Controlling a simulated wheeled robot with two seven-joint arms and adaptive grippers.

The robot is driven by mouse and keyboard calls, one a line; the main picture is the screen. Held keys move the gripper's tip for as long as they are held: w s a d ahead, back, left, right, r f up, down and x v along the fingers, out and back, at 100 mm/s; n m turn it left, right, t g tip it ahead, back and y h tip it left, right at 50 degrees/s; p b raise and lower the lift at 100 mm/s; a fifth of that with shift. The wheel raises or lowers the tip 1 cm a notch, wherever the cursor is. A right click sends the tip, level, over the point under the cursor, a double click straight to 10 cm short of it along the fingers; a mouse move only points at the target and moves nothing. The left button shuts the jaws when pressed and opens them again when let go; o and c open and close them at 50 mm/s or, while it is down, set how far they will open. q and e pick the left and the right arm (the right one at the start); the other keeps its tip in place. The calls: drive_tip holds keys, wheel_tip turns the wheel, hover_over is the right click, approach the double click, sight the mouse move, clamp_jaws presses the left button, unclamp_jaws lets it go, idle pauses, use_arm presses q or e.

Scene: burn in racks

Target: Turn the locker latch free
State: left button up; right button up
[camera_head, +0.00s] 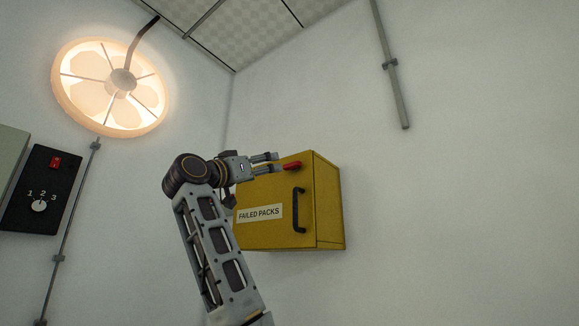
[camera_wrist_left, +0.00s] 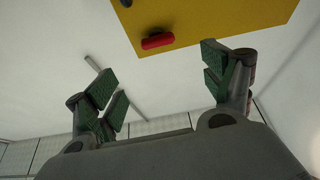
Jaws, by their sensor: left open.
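The yellow locker (camera_head: 266,232), labelled "FAILED PACKS", hangs on the wall with its door shut. Its red latch (camera_head: 292,165) sits near the top right of the door front. My left gripper (camera_head: 275,162) is open and empty, with its fingertips close to the latch. In the left wrist view, the red latch (camera_wrist_left: 157,41) lies ahead of the open fingers (camera_wrist_left: 160,72), apart from both green pads, in front of the yellow face (camera_wrist_left: 220,18). My right gripper is not in view.
A black handle (camera_head: 299,210) stands out from the door below the latch. A glowing round fan-like lamp (camera_head: 95,88) is at upper left. A black panel (camera_head: 40,188) with a red switch and dial is at left. The wall right of the locker is clear except for a pipe (camera_head: 391,70).

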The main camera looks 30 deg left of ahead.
use_arm(q)
drive_tip(key=shift+w+d+f+m, duration=0.1)
drive_tip(key=shift+d+f+m, duration=0.1)
drive_tip(key=shift+m, duration=0.1)
drive_tip(key=shift+a+r, duration=0.1)
drive_tip(key=p, duration=0.4)
approach(290, 165)
drive_tip(key=shift+x, duration=2.2)
drive_tip(key=shift+p+x, duration=0.85)
drive_tip(key=shift+x, duration=1.05)
drive_tip(key=shift+p+x, duration=0.3)
drive_tip(key=shift+x, duration=0.5)
drive_tip(key=shift+c, duration=0.2)
drive_tip(key=c, duration=1)
